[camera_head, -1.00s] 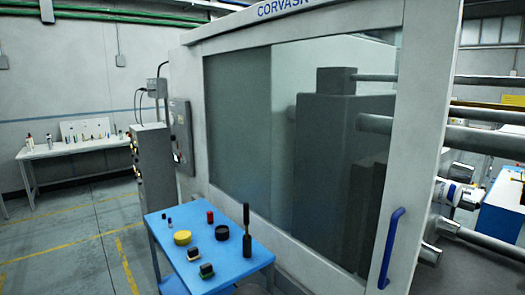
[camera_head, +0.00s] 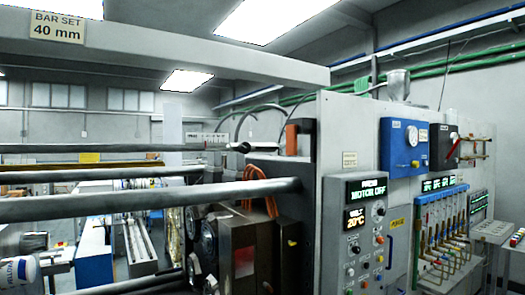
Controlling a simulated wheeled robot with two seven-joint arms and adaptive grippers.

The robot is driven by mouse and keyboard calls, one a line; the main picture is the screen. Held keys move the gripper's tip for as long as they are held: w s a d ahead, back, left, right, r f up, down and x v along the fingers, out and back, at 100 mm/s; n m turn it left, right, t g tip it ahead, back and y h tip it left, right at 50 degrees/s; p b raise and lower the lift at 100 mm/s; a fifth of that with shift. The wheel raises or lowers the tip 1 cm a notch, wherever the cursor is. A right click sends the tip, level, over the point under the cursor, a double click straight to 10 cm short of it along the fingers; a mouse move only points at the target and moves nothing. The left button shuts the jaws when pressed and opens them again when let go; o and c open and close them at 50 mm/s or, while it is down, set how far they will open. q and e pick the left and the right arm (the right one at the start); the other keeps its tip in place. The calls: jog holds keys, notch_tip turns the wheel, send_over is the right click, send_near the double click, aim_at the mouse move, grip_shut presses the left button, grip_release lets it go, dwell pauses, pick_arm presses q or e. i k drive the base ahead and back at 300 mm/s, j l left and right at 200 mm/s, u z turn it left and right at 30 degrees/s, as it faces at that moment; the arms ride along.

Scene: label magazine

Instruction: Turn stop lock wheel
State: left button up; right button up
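No part that I can surely name as the stop lock wheel shows. Dark round parts (camera_head: 208,245) sit at the end of the machine, left of a brown metal block (camera_head: 250,255); I cannot tell whether one of them is the wheel. A black collar or knob (camera_head: 242,147) sits on the thin upper bar (camera_head: 110,148), near its right end. Neither of my grippers is in view.
Thick grey bars (camera_head: 150,197) cross the left half. A control panel (camera_head: 367,230) reads "MOTOR OFF" and "20°C". A blue box (camera_head: 404,145) and a blue rack of flow tubes (camera_head: 440,235) stand to its right. A "BAR SET 40 mm" sign (camera_head: 57,27) hangs overhead.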

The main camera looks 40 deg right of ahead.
aim_at(244, 148)
jog(key=l+z, duration=0.1)
jog(key=z, duration=0.8)
jog(key=i+l+z, duration=0.1)
jog(key=z, duration=0.35)
